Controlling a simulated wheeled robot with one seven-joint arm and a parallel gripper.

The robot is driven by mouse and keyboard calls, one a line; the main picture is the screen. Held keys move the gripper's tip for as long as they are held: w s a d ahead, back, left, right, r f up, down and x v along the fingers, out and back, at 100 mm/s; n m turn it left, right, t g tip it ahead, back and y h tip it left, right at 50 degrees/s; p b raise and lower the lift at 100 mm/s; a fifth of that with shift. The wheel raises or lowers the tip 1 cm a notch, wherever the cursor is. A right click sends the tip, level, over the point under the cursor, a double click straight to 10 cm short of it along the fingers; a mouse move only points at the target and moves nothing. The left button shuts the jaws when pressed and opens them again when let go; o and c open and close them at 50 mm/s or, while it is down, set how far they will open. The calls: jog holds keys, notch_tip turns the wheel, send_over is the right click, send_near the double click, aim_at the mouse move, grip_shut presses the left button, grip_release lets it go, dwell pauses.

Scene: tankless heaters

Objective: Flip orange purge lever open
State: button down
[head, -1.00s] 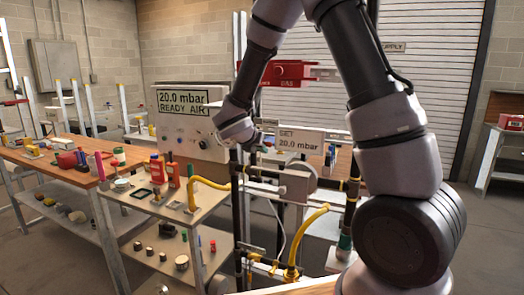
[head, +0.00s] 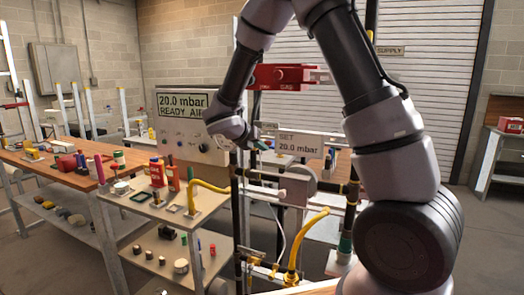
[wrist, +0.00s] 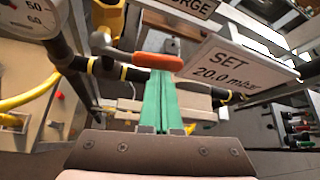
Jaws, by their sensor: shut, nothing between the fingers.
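In the head view my gripper (head: 263,145) is small, beside the pipe rig, and the lever cannot be made out there.
A "SET 20.0 mbar" sign (wrist: 235,65) stands close to the right of the lever. A black pipe with yellow bands (wrist: 105,68) runs just below it. A gauge (wrist: 32,12) is at upper left. The "READY AIR" box (head: 185,125) stands left of my arm.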

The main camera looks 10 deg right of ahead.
jog(key=w+a+r+n+g+h, duration=0.1)
jog(key=w+a+r+n+h, duration=0.3)
jog(key=a+r, duration=0.1)
jog(key=shift+a+r+g, duration=0.2)
jog(key=shift+r+g, duration=0.2)
jog(key=shift+r, duration=0.25)
dwell(0.5)
jog(key=shift+a, duration=0.1)
dwell(0.5)
